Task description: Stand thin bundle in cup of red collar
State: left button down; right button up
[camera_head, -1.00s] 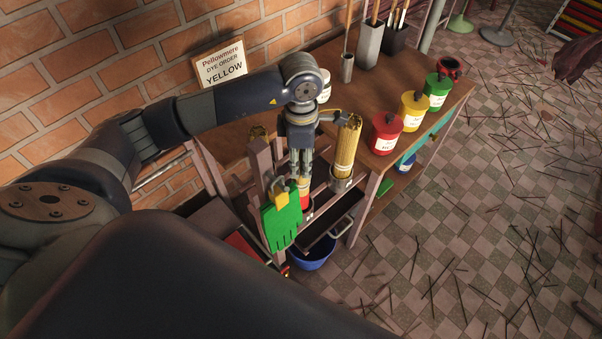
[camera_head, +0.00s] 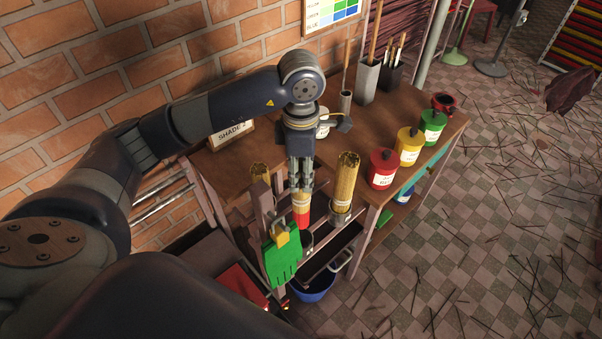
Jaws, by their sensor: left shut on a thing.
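My left gripper (camera_head: 301,188) points straight down, shut on a thin bundle (camera_head: 301,203). The bundle has a pale label and a red lower end, and hangs upright; its top is hidden by the fingers. Just right of it, a thicker yellow bundle (camera_head: 346,180) stands upright in a grey metal cup (camera_head: 340,218), apart from the held one. I cannot make out a cup with a red collar apart from the red on the held bundle. My right gripper is not in view.
Red (camera_head: 382,170), yellow (camera_head: 408,150) and green (camera_head: 432,128) canisters line the right side of the wooden bench (camera_head: 390,112). A green glove (camera_head: 282,256) hangs on the post at front left. A blue bucket (camera_head: 313,287) stands below. Sticks litter the tiled floor.

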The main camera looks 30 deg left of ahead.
pick_arm(q)
jog(key=shift+r+p, duration=0.95)
jog(key=shift+r, duration=1.2)
